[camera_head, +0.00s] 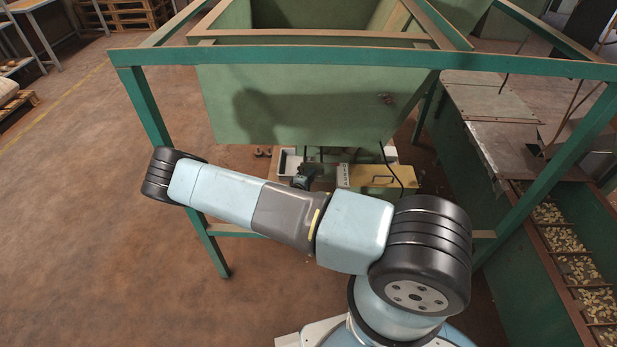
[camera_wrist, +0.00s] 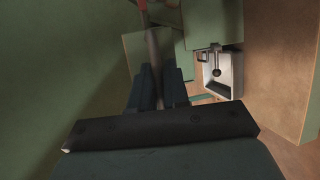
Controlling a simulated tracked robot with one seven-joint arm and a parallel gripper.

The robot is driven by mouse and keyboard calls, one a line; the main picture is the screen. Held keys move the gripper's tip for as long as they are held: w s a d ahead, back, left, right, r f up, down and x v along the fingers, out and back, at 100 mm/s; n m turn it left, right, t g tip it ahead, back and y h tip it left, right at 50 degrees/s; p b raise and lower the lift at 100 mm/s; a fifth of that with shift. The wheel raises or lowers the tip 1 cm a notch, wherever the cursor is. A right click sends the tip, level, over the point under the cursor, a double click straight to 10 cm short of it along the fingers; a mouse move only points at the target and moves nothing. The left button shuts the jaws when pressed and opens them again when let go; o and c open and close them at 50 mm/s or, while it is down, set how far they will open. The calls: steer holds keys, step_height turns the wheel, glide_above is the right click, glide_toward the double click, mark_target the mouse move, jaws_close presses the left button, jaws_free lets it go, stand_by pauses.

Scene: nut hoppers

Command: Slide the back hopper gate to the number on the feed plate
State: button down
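The green hopper (camera_head: 300,105) hangs in the green frame ahead in the head view. Its gate and the numbers on the feed plate cannot be made out in either view. In the wrist view my gripper (camera_wrist: 158,72) points at green sheet surfaces, with its two dark fingers apart. A thin grey-brown rod (camera_wrist: 152,45) runs between the fingers and beyond them. I cannot tell whether the fingers touch it, or whether it belongs to the gate. My gripper's fingers cannot be made out in the head view.
The frame's green top rail (camera_head: 370,62) crosses in front of the hopper. Below it are a white tray (camera_head: 289,162) and a yellowish box (camera_head: 381,180). A trough of nuts (camera_head: 570,262) runs along the right. A white tray also shows in the wrist view (camera_wrist: 237,72).

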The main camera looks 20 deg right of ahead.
steer(key=shift+s, duration=0.1)
stand_by(0.3)
steer(key=s+a, duration=0.3)
steer(key=s, duration=0.7)
steer(key=shift+f, duration=0.15)
steer(key=shift+a, duration=0.1)
steer(key=c, duration=1.6)
jaws_free()
steer(key=shift+o, duration=0.6)
steer(key=shift+w, duration=0.1)
steer(key=v, duration=1.4)
